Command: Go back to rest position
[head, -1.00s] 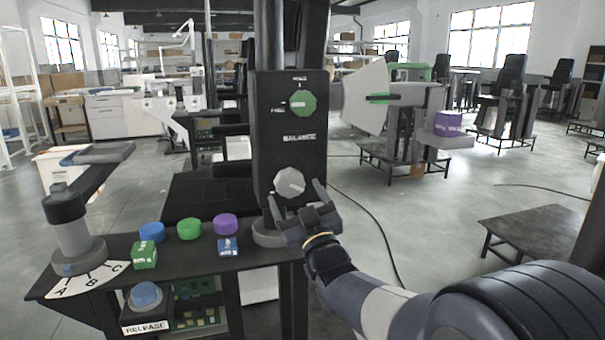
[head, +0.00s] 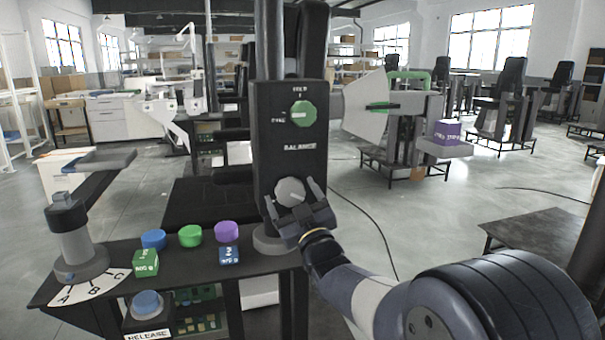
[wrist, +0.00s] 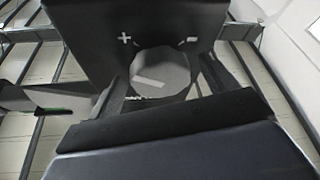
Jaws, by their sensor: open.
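My gripper (head: 294,208) is open in the head view, its fingers pointing up at the front of the black control panel (head: 288,168). The grey balance knob (head: 290,190) is on the lower part of that panel, just above and between the fingertips as seen in the head view. In the wrist view the knob (wrist: 160,74) shows ahead between the fingers, with plus and minus marks above it. I cannot tell whether the fingers touch it. A green knob (head: 303,114) sits higher on the panel.
A low dark table (head: 545,235) stands right. Open floor lies between.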

